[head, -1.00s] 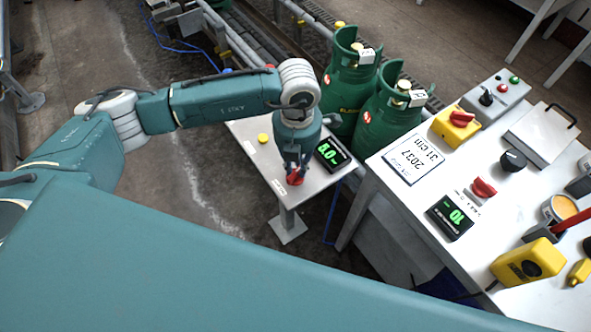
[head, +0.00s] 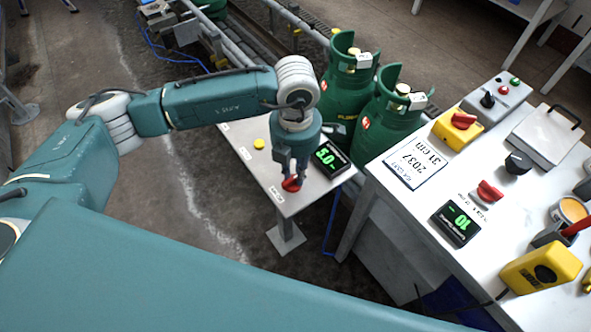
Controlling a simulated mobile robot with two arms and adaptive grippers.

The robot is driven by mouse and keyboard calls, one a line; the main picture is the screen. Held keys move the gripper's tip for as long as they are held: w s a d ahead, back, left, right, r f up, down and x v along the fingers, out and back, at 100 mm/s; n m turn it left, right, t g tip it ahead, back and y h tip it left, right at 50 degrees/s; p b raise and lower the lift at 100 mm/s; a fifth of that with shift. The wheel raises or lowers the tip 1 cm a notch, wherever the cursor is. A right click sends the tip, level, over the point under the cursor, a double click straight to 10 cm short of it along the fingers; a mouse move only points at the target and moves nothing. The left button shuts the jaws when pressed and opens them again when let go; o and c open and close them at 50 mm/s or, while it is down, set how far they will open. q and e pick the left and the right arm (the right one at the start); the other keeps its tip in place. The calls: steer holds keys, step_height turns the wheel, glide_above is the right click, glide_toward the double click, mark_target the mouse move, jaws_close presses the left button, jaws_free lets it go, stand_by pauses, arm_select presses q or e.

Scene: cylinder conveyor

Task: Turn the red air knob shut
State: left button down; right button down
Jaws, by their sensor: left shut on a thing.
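A red knob (head: 291,185) sits near the front corner of the small grey table (head: 263,176). My left gripper (head: 290,177) points down over it and is shut on it, the fingers covering part of the knob. A black display (head: 329,156) with green digits, seemingly 5.0, stands just right of the gripper. Two more red knobs show on the right-hand white table, one on a yellow box (head: 463,121) and one beside a display (head: 487,191). The labels are too small to read. My right gripper is not in view.
A yellow button (head: 259,143) is on the small table. Green gas cylinders (head: 388,118) stand behind it. The white table (head: 408,195) at right carries a sign (head: 415,163), a black knob (head: 518,162) and a yellow device (head: 540,266). A conveyor runs behind.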

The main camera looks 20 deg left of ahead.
mark_target(295, 175)
arm_select(q)
steer(key=c, duration=1.6)
jaws_free()
steer(key=shift+r, duration=0.1)
steer(key=shift+r, duration=0.1)
step_height(295, 175, up, 12)
steer(key=shift+f, duration=0.1)
steer(key=shift+s+f, duration=0.1)
